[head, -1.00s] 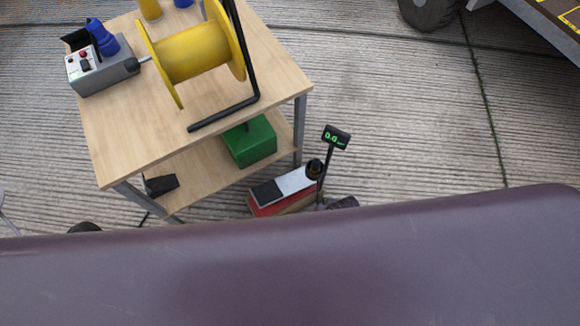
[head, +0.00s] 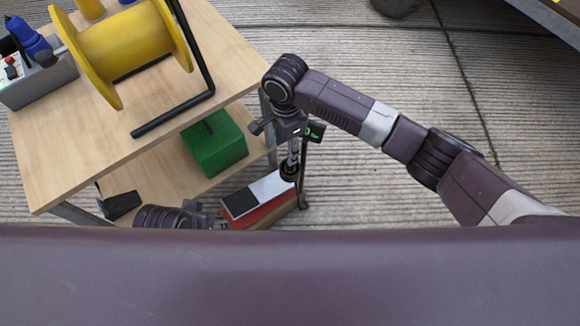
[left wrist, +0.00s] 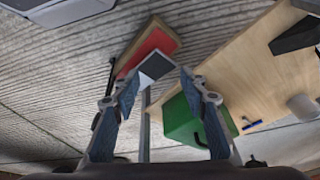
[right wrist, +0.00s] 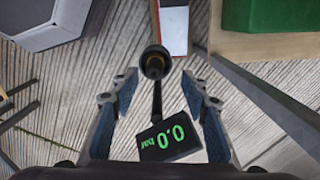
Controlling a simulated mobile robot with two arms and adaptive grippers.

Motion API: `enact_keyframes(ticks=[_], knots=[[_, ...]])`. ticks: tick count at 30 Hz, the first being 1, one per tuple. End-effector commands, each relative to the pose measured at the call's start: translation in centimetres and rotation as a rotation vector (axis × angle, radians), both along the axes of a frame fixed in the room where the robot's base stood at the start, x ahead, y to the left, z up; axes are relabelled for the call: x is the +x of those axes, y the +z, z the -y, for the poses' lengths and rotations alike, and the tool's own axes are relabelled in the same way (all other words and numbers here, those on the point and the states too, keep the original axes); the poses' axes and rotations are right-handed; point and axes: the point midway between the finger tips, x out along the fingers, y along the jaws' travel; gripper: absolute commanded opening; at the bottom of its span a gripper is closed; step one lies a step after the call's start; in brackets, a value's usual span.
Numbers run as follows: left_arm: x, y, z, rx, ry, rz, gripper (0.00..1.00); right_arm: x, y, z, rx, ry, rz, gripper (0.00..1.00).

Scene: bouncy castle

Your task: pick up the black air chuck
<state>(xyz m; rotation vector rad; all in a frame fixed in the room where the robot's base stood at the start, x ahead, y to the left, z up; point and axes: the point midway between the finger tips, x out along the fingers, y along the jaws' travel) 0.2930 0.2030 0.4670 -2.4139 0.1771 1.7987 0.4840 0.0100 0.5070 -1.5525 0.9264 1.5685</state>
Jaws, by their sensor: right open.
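The black air chuck (head: 289,171) is a short dark cylinder at the end of the white-topped red box on the ground. My left gripper (left wrist: 158,82) is open and empty, facing the box's white-and-dark top and the cart's lower shelf. In the head view it is partly hidden by my purple body.
A display (right wrist: 168,138) reading 0.0 bar stands on a thin post close to the right gripper. The wooden cart (head: 75,150) carries a yellow reel (head: 125,45), with a green box (head: 215,145) on its lower shelf. Its leg is near the right gripper. Concrete to the right is open.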

Motion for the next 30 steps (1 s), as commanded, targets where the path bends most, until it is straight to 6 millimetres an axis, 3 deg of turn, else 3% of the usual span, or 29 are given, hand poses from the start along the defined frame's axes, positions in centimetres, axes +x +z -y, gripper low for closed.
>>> enact_keyframes(ticks=[12, 16, 22, 30], knots=[[-0.8, 3.2, -0.2, -0.001, 0.002, 0.019, 0.40, 0.1, -2.6, 0.4, -0.013, -0.023, 0.000, 0.42], [-1.1, 3.5, -0.2, -0.001, 0.002, 0.024, 0.40, -0.2, -4.3, 0.8, -0.016, -0.024, -0.001, 0.42], [-0.9, 2.2, -0.2, -0.002, 0.002, 0.029, 0.40, -0.4, -7.0, 1.0, -0.013, -0.023, 0.000, 0.42], [-0.8, 2.2, -0.2, -0.003, 0.002, 0.034, 0.40, -0.4, -7.5, 0.9, -0.012, -0.022, 0.001, 0.42]])
